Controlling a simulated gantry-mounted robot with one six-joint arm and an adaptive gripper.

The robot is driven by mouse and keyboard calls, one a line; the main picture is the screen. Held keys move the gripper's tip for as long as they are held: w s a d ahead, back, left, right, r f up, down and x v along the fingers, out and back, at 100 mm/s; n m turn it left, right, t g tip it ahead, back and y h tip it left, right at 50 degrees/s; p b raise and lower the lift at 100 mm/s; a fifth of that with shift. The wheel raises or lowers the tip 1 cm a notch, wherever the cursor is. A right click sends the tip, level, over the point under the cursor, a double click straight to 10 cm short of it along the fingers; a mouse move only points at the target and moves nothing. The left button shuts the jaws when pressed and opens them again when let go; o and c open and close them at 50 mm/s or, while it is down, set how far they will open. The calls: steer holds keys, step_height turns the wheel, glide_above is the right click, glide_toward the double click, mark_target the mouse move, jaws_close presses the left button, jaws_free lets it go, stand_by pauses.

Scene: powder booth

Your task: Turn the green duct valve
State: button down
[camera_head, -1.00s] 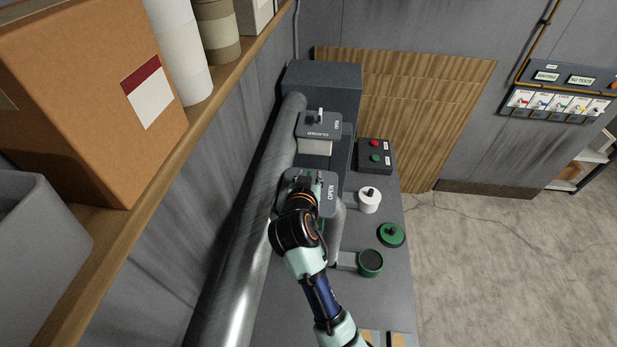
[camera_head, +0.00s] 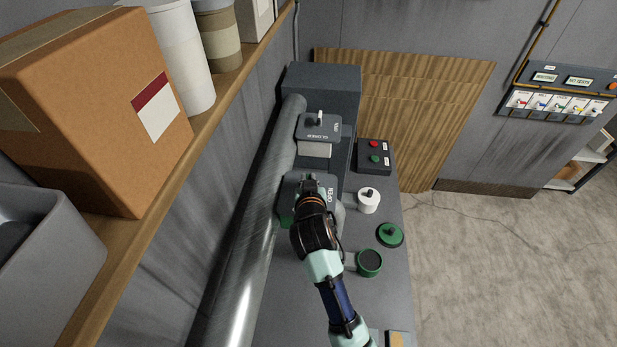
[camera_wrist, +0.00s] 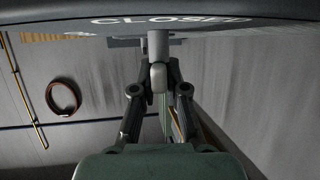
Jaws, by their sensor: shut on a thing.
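The near duct valve has a dark plate (camera_head: 327,184) marked OPEN on its right side, with a green body (camera_head: 287,216) partly showing below it. My gripper (camera_head: 309,185) is over this plate, and the arm hides much of the valve. In the wrist view the gripper (camera_wrist: 158,88) is shut on a pale grey handle (camera_wrist: 158,46) that stands out from the plate. The word CLOSED shows on the plate (camera_wrist: 215,28) there. The handle's exact angle is hard to tell in the head view.
A second valve (camera_head: 333,128) with its own handle sits farther along the silver duct (camera_head: 245,275). A white pot (camera_head: 369,201), a green cup (camera_head: 370,263), a green lid (camera_head: 390,235) and a button box (camera_head: 375,157) are to the right. A shelf (camera_head: 195,130) with boxes is left.

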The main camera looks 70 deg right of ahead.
steer(key=shift+s+r+n+t+y+p, duration=0.2)
steer(key=shift+n+t+y+p, duration=0.3)
steer(key=shift+n+t+p, duration=0.3)
steer(key=shift+d+f+n+t+y, duration=0.1)
steer(key=shift+n+t+y, duration=0.6)
steer(key=shift+n+t, duration=0.25)
steer(key=n+t+y+b, duration=0.1)
steer(key=n, duration=0.1)
steer(key=n+t+y, duration=0.1)
steer(key=y, duration=0.1)
steer(key=shift+w+f+n+t+b, duration=0.1)
steer(key=shift+f+n+t+b, duration=0.2)
steer(key=shift+n+b, duration=0.1)
steer(key=n+y+b, duration=0.2)
steer(key=b, duration=0.1)
steer(key=n+t+y+b, duration=0.1)
steer(key=n+y+b, duration=0.1)
steer(key=y, duration=0.1)
steer(key=shift+f+n+t+y+b, duration=0.15)
steer(key=shift+n+t+y+b, duration=0.15)
steer(key=shift+b, duration=0.1)
steer(key=n+y+b, duration=0.4)
steer(key=b, duration=0.1)
steer(key=shift+y, duration=0.3)
steer(key=shift+r+g+y, duration=0.2)
steer(key=shift+g+y, duration=0.1)
steer(key=shift+g, duration=0.15)
steer(key=shift+w, duration=0.1)
